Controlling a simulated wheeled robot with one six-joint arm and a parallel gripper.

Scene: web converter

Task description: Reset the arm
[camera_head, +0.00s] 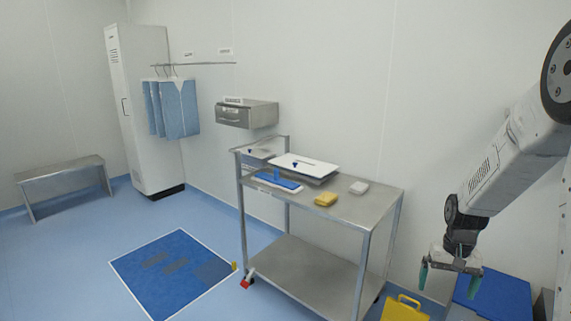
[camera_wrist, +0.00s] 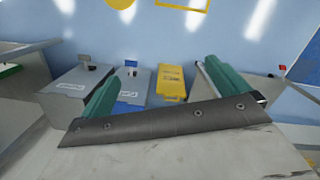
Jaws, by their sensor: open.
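My arm comes in from the upper right of the head view, and my gripper (camera_head: 449,277) hangs pointing down at its end. The gripper is open and empty, with its two green fingers apart. It is to the right of the steel cart and in front of the blue bin. In the wrist view, the two green fingers of my gripper (camera_wrist: 158,90) stand wide apart with nothing between them.

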